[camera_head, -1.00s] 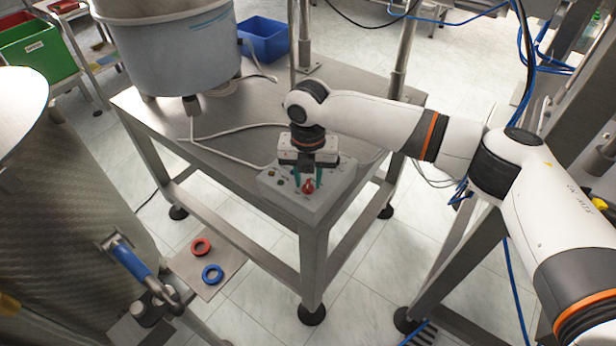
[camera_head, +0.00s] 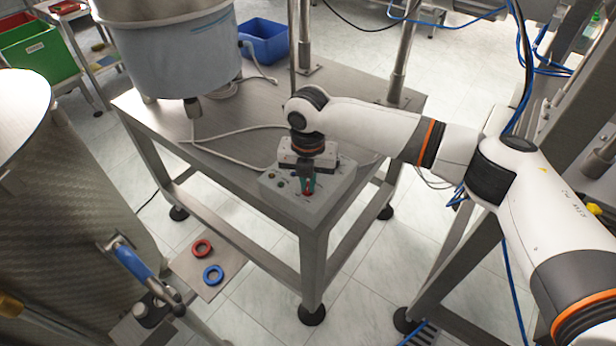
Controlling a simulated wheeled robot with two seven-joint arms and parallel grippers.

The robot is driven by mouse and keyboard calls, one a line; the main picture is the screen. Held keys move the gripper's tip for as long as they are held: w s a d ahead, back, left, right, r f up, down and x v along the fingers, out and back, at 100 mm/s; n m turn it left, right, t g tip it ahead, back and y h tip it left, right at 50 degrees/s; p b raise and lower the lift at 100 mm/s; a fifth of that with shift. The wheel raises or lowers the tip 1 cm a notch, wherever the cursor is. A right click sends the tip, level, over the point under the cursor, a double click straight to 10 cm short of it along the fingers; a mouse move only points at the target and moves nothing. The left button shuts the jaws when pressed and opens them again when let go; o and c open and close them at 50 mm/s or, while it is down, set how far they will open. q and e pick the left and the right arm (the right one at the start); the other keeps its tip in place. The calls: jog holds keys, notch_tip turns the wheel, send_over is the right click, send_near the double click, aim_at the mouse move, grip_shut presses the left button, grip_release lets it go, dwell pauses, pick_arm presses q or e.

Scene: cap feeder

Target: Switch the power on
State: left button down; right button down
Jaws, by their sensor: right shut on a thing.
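The grey control box (camera_head: 336,193) sits on the near corner of the steel table, with small buttons on its top face. My right gripper (camera_head: 308,187) points down over it and is shut on the red power knob (camera_head: 311,189). My left gripper is not in view.
A large grey-blue feeder bowl (camera_head: 175,50) stands on the steel table (camera_head: 245,110), with a pale cable running to the box. A blue bin (camera_head: 264,42) is behind it. Red (camera_head: 202,249) and blue (camera_head: 213,275) rings lie on a low plate.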

aim_at(308, 186)
jog(key=m+p, duration=0.2)
jog(key=p, duration=0.1)
jog(key=m+p, duration=0.2)
jog(key=m, duration=0.1)
jog(key=m+p, duration=0.2)
jog(key=p, duration=0.1)
jog(key=shift+r+m+p, duration=0.25)
jog(key=shift+m+p, duration=0.05)
jog(key=shift+p, duration=0.05)
jog(key=shift+f+m+p, duration=0.15)
jog(key=shift+m+p, duration=1.25)
jog(key=shift+m, duration=0.4)
jog(key=shift+w, duration=0.1)
jog(key=c, duration=1.5)
grip_release()
notch_tip(308, 186, up, 12)
jog(key=shift+f+b, duration=0.1)
jog(key=shift+b, duration=0.5)
